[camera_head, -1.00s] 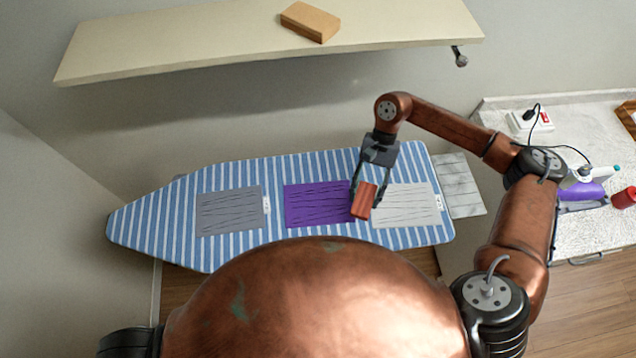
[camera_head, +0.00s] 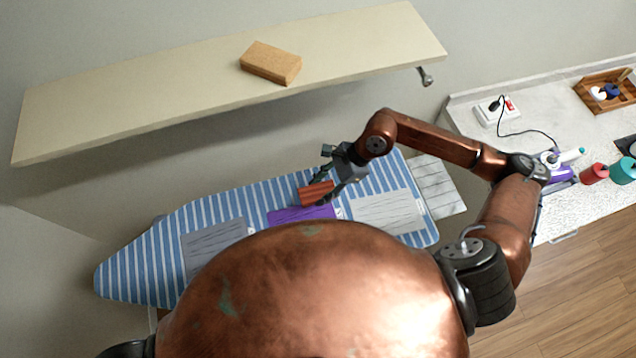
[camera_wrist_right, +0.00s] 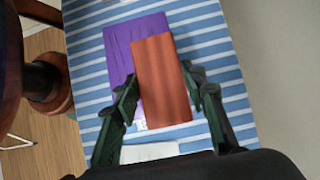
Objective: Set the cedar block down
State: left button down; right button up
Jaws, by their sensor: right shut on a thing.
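The cedar block (camera_head: 314,194) is a reddish-brown bar with wood grain. My right gripper (camera_head: 328,190) is shut on it, with one finger on each side. In the right wrist view the block (camera_wrist_right: 162,88) sits between the fingers of the right gripper (camera_wrist_right: 160,92). It is over the purple cloth (camera_wrist_right: 121,62) on the striped ironing board (camera_head: 140,262). I cannot tell whether it touches the cloth or the board. My left gripper is not in view.
A tan block (camera_head: 270,63) lies on the wall shelf (camera_head: 120,110). A grey cloth (camera_head: 213,246) and a pale cloth (camera_head: 385,212) lie on the board. A white counter at right holds a purple iron (camera_head: 562,174), spools and a wooden box (camera_head: 606,92).

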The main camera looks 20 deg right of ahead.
jog(key=w+d+f, duration=0.1)
jog(key=w+f, duration=0.1)
jog(key=w+d+f+p, duration=0.1)
jog(key=w+f, duration=0.1)
jog(key=w, duration=0.1)
jog(key=w+d+f, duration=0.1)
jog(key=w+f, duration=0.1)
jog(key=shift+w+f+p, duration=0.35)
jog(key=shift+f, duration=0.05)
jog(key=shift+w+d+f, duration=0.1)
jog(key=shift+w+f, duration=0.25)
jog(key=shift+f, duration=0.15)
notch_tip(320, 180, down, 2)
jog(key=shift+f+p, duration=0.1)
jog(key=shift+p, duration=0.6)
jog(key=shift+f, duration=0.45)
jog(key=shift+f, duration=0.1)
jog(key=o, duration=1.2)
